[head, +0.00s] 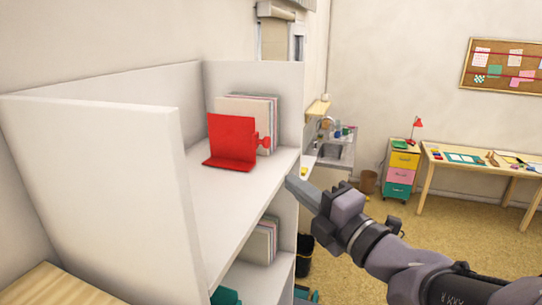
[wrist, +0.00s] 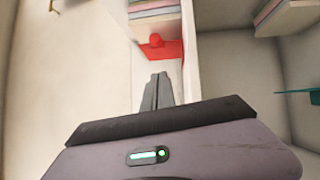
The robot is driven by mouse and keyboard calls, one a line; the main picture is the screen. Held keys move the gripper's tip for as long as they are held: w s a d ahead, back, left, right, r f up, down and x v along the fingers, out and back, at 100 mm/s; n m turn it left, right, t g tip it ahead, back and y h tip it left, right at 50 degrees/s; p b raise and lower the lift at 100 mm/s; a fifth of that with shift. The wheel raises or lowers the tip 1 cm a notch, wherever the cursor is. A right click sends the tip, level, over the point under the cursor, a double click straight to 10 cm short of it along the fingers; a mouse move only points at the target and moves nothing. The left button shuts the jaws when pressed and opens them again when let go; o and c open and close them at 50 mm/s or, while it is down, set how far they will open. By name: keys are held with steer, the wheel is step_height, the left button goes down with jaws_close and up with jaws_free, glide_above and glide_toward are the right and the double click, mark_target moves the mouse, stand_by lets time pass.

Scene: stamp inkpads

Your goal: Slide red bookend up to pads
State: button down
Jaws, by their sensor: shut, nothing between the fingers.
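The red bookend (head: 231,140) stands upright on the white shelf (head: 190,195), its flat foot pointing toward the near left and a red knob on its right side. Behind it is an upright stack of thin pads (head: 262,108), at the shelf's far end wall. In the wrist view the bookend (wrist: 160,50) shows ahead of the fingers, with the pads (wrist: 155,10) beyond it. My gripper (head: 291,182) is shut and empty, in front of the shelf's open edge in the head view. It is apart from the bookend.
The shelf's white end panel (head: 110,150) rises at the near left. A lower shelf holds more pads (head: 260,242) and a teal item (head: 226,296). The shelf surface left of the bookend is bare. A sink and desk stand farther off.

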steer(key=p, duration=0.2)
glide_toward(258, 143)
steer(key=a, duration=0.3)
steer(key=shift+s+a, duration=0.2)
steer(key=shift+a, duration=0.1)
steer(key=w, duration=0.1)
steer(key=w+d, duration=0.1)
steer(key=w, duration=0.1)
steer(key=shift+r, duration=0.15)
steer(key=shift+w+r, duration=0.1)
steer(key=shift+w, duration=0.4)
steer(key=shift+w+d, duration=0.1)
